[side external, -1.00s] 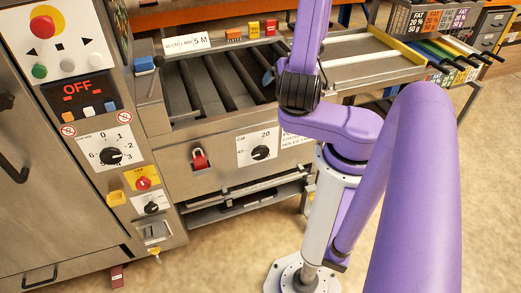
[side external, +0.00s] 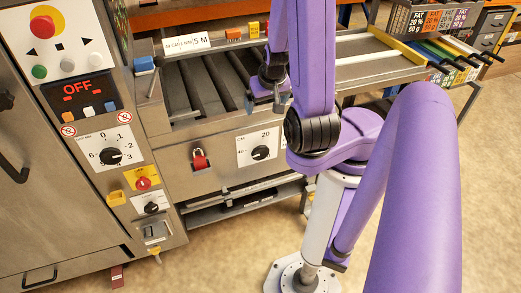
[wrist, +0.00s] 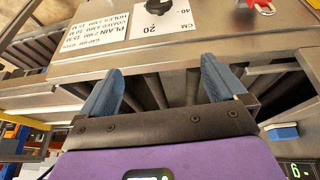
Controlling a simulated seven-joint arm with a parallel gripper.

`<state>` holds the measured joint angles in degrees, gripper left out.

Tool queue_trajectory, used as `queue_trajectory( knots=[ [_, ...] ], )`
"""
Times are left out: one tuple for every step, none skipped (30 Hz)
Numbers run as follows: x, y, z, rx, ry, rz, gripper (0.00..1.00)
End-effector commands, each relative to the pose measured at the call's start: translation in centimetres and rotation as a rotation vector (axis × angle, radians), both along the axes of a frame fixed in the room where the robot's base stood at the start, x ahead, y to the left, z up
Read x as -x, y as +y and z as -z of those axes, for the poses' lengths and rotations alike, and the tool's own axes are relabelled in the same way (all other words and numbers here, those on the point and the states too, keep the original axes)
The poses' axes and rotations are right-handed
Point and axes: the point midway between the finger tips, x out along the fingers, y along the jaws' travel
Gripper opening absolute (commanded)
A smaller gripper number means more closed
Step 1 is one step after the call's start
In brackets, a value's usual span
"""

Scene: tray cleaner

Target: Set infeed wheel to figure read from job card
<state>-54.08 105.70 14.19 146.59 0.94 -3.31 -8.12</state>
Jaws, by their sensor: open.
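A black CM dial (side external: 260,153) sits on a white plate marked 20 and 40 on the machine's front. It also shows at the top of the wrist view (wrist: 157,6). A second black dial (side external: 110,156), numbered from 0, is on the left panel. No readable label says which is the infeed wheel. A white card strip (side external: 187,43) reading "5 M" at its end stands behind the rollers; the rest is too small to read surely. My gripper (wrist: 162,63) is open and empty, its blue fingers apart over the rollers. The side view partly hides it behind my arm.
A red padlock (side external: 200,160) hangs left of the CM dial. A printed settings plate (wrist: 98,32) is beside it. A red switch (side external: 144,183), display reading OFF (side external: 82,90) and buttons are on the left panel. Metal rollers (side external: 205,85) lie below my gripper.

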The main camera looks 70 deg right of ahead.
Motion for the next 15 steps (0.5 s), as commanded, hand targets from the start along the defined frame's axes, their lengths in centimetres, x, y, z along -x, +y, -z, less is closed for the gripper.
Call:
queue_trajectory(
  knots=[
    [0.1,0.1,0.8,-0.005,0.004,-0.001,0.98],
    [0.1,0.1,1.2,-0.005,0.004,-0.001,0.98],
    [0.1,0.2,1.7,-0.005,0.005,-0.001,0.98],
    [0.1,0.1,2.2,-0.005,0.005,-0.001,0.98],
    [0.1,0.1,2.7,-0.005,0.005,-0.001,0.98],
    [0.1,0.1,3.3,-0.005,0.005,-0.001,0.98],
    [0.1,0.1,3.8,-0.006,0.005,-0.001,0.98],
    [0.1,0.1,4.2,-0.005,0.005,-0.001,0.98],
    [0.1,0.1,5.0,-0.006,0.005,-0.001,0.98],
    [0.1,0.1,5.7,-0.007,0.006,0.0,0.98],
    [0.1,0.1,6.2,-0.006,0.005,0.0,0.98],
    [0.1,0.1,6.9,-0.006,0.004,0.0,0.98],
    [0.1,0.1,7.3,-0.005,0.004,-0.001,0.98],
    [0.1,0.1,7.9,-0.006,0.004,0.0,0.98],
    [0.1,0.1,8.4,-0.004,0.004,0.0,0.98]
  ],
)
